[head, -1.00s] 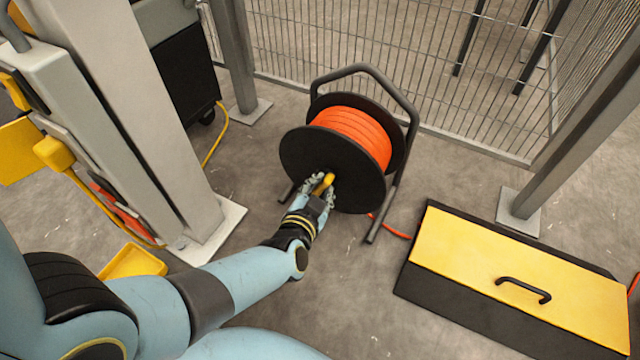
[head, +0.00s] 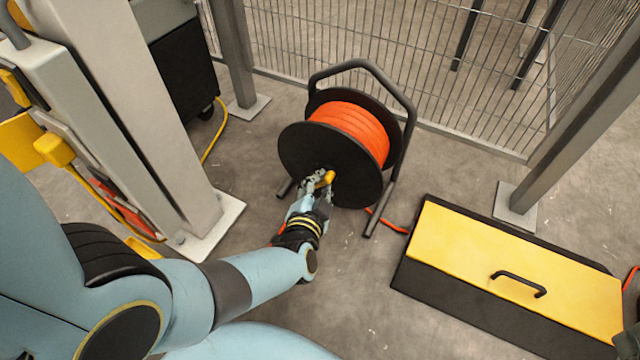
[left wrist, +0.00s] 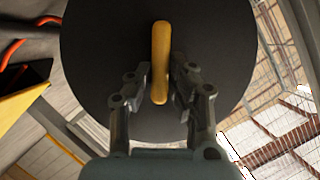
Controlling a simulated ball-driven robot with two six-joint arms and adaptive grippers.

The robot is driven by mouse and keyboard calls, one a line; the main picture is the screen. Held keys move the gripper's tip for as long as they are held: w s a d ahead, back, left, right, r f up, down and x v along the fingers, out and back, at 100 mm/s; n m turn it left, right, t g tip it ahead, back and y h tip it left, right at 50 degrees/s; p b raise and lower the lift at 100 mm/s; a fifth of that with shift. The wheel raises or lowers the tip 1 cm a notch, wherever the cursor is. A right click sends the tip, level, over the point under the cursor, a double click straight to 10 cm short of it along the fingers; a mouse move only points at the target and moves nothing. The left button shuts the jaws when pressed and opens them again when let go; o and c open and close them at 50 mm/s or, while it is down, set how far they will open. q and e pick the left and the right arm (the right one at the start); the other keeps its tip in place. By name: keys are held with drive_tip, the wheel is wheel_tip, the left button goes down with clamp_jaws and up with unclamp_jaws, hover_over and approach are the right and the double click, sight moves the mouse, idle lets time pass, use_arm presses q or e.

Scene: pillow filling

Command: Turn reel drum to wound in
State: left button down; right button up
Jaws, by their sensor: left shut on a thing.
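The reel drum (head: 349,125) is a black two-flanged spool with orange cable wound on it, held in a dark tubular stand (head: 398,92) on the floor. A yellow handle (head: 327,177) sticks out from its near flange. My left gripper (head: 318,181) is at the flange, shut on the yellow handle. In the left wrist view the handle (left wrist: 161,50) stands between the two fingers (left wrist: 159,88), in front of the black disc. An orange cable end (head: 388,224) runs out on the floor beside the stand. My right gripper does not show clearly in either view.
A black box with a yellow lid (head: 516,265) and a black handle stands right of the reel. A wire fence (head: 400,60) runs behind it. A grey post (head: 140,110) stands to the left. The floor between post and reel is clear.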

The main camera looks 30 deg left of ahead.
use_arm(q)
drive_tip(key=c, duration=1.2)
unclamp_jaws()
drive_tip(key=shift+c, duration=0.2)
approach(326, 142)
drive_tip(key=x, duration=0.4)
drive_tip(key=shift+w, duration=0.15)
